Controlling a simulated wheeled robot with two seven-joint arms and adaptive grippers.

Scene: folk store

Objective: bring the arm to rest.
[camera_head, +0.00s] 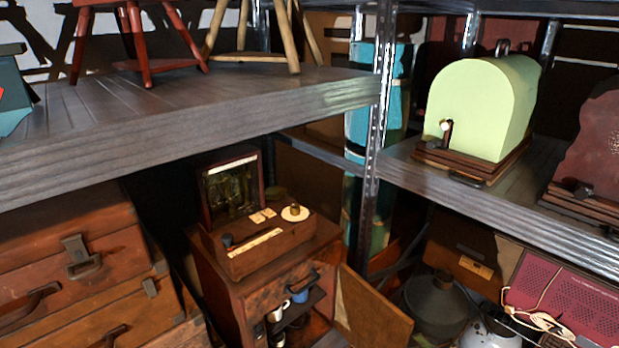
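Neither of my grippers and neither of my arms shows in the head view. I cannot tell from this picture where they are or whether they hold anything. The view looks onto shelves and a small wooden cabinet (227,288) with an open door (372,312). A wooden box with a raised lid (270,247) stands on top of the cabinet. A few cups (300,295) sit inside the cabinet.
A grey plank shelf (200,105) crosses the upper left, with stool legs on it. Brown suitcases (80,255) are stacked below. A metal post (373,150) stands mid-right. A pale green domed case (478,108) sits on the right shelf, above a dark pot (437,308) and a magenta device (565,300).

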